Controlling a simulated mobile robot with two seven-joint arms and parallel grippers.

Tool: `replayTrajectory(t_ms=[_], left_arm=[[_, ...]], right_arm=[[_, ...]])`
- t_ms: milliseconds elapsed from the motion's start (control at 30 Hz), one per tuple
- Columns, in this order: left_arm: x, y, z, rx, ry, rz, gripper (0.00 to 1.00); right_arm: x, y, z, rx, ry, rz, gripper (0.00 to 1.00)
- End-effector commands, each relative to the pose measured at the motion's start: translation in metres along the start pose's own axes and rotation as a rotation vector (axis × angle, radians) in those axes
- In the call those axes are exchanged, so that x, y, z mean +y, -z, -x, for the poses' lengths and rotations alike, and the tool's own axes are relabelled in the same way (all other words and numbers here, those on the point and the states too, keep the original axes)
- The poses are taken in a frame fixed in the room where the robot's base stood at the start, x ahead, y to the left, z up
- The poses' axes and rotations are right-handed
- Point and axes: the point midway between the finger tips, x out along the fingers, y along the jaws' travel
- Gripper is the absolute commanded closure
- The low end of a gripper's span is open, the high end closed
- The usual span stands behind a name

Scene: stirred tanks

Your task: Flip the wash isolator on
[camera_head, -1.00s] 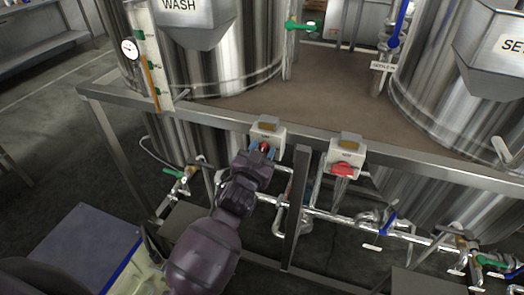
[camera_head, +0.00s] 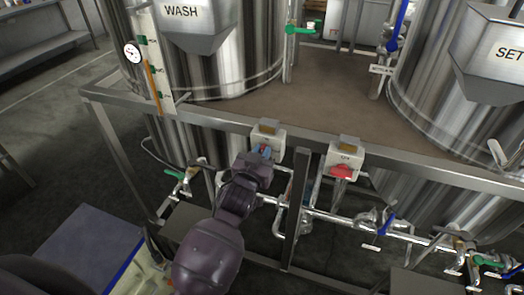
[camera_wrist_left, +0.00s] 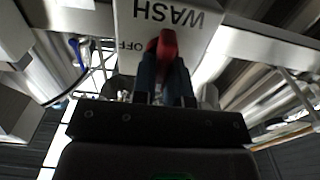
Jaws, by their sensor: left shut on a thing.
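The wash isolator (camera_head: 275,141) is a pale box with a yellowish plate on top, mounted on the frame rail below the WASH tank (camera_head: 235,65). In the left wrist view its face (camera_wrist_left: 200,38) shows "WASH" upside down and an "OFF" mark. My left gripper (camera_head: 264,152) is at the front of the box. Its blue fingers are shut on the red handle (camera_wrist_left: 167,42), one on each side. The handle is mostly hidden by the fingers in the head view. My right gripper is not in view.
A second isolator (camera_head: 345,157) with a red handle (camera_head: 342,171) stands just right on the same rail (camera_head: 400,165). An upright post (camera_head: 297,215) and pipes with valves lie below and right. A gauge (camera_head: 132,51) is at the upper left.

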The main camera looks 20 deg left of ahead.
Motion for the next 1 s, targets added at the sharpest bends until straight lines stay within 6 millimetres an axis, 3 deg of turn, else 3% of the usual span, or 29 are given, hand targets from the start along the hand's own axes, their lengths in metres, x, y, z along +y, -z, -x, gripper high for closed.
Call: replayTrajectory(t_ms=[333, 367, 500, 833, 1000], left_arm=[[0.0, 0.0, 0.0, 0.002, 0.0, 0.026, 1.0], [0.0, 0.0, 0.0, 0.002, 0.0, 0.026, 0.82], [0.0, 0.0, 0.0, 0.002, 0.0, 0.024, 0.61], [0.0, 0.0, 0.002, 0.001, 0.0, 0.023, 0.61], [0.0, -0.001, 0.018, 0.0, 0.0, 0.023, 0.61]], right_arm=[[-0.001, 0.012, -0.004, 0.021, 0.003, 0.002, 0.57], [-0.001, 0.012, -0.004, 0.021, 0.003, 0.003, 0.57], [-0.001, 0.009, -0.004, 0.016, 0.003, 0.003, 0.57], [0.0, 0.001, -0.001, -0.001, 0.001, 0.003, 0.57], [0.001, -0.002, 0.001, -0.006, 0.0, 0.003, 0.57]])
